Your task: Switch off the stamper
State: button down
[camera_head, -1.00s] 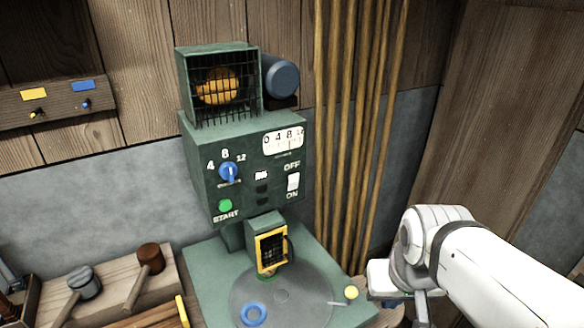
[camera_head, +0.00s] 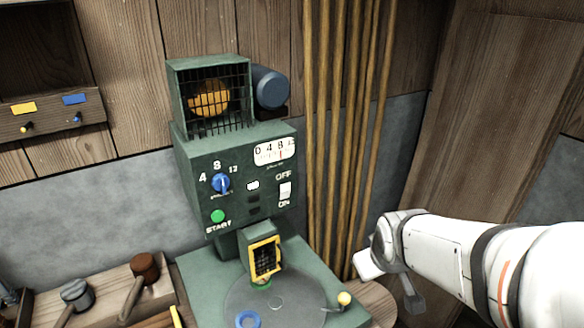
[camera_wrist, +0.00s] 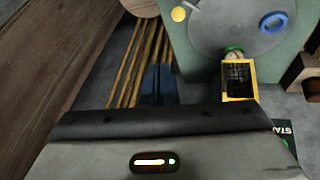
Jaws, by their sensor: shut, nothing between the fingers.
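The stamper (camera_head: 205,165) is a green machine with a control panel facing me. The green START button (camera_head: 218,216) and the blue dial knob (camera_head: 220,184) are at left. My gripper (camera_head: 412,296) is right of the stamper, apart from the switch, shut and empty; its fingertips are hard to make out. The wrist view shows the stamper's plate (camera_wrist: 235,25) and yellow-framed guard (camera_wrist: 238,97), but not the switch.
Several vertical pipes (camera_head: 345,130) run behind the stamper's right side. A yellow-knobbed lever (camera_head: 344,299) sticks out at the plate's right. Wooden-handled tools (camera_head: 143,268) lie on a rack at left. Free space lies before the panel.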

jog(key=w+a+f+n+t+y+p, duration=0.25)
jog(key=w+n+t+p, duration=0.2)
jog(key=w+n, duration=0.7)
jog(key=a+r+n+t+y+p, duration=0.1)
jog(key=a+n+t+y+p, duration=0.4)
jog(key=a+n+t+y, duration=0.1)
jog(key=shift+w+a+n+y, duration=0.15)
jog(key=shift+a+n+y, duration=0.7)
jog(key=shift+n+y, duration=0.4)
jog(key=shift+w+f+b, duration=0.1)
jog(key=shift+f+b, duration=0.05)
jog(key=shift+b, duration=0.15)
jog(key=b+x, duration=0.2)
jog(key=b, duration=0.5)
jog(key=shift+f+b, duration=0.15)
jog(key=shift+b, duration=0.15)
jog(key=b, duration=0.2)
jog(key=shift+w+a+b, duration=0.1)
jog(key=shift+a+b, duration=0.05)
jog(key=shift+b, duration=0.25)
